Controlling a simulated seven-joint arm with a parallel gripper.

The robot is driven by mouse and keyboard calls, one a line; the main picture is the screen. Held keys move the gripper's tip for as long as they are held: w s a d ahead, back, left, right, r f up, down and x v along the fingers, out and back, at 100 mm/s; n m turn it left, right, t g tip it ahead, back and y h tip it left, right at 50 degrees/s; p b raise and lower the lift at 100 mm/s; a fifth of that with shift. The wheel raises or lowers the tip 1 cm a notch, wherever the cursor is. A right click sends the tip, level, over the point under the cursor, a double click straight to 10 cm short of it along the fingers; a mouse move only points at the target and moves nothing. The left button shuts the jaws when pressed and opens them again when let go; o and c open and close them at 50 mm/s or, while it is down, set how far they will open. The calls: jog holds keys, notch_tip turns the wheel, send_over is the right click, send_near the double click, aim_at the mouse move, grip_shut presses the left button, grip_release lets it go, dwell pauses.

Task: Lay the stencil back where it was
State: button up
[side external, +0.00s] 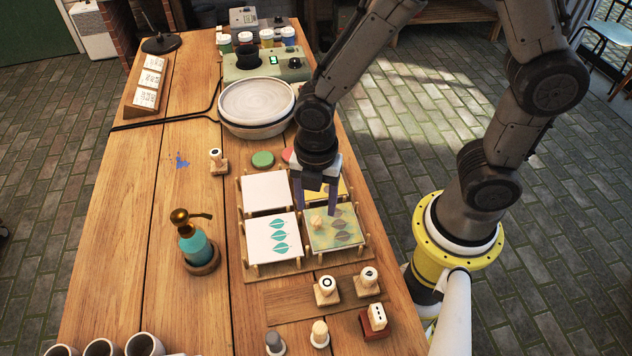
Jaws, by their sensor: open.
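A wooden rack (274,268) holds square plates in four places. The stencil, a green-tan plate with leaf shapes (350,226) and a small pale knob (317,222), lies in the near right place. In the near left place is a white tile with several teal leaves (262,243). A blank white tile (265,189) lies in the far left place. A yellowish plate (343,190) in the far right place is partly hidden by my gripper. My gripper (316,211) points down, open, its fingertips close to the stencil's knob. I cannot tell whether they touch it.
A teal pump bottle (197,246) stands left of the rack. Stamps (327,291) stand in front of it, with another (218,161) behind left. Stacked bowls (257,103) and a green device (270,66) are at the back. The table's left side is mostly clear.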

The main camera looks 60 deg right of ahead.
jog(key=s+d+r+m+t, duration=0.2)
jog(key=s+d+r+m, duration=0.2)
jog(key=r+m, duration=0.5)
jog(key=s+d+r+m+t, duration=0.3)
jog(key=d+r+m, duration=0.4)
jog(key=r+m, duration=0.3)
jog(key=s+m, duration=0.1)
jog(key=m, duration=0.1)
jog(key=shift+s+d+r+m+t, duration=0.15)
jog(key=shift+s+m+t, duration=0.15)
jog(key=shift+s+m, duration=0.1)
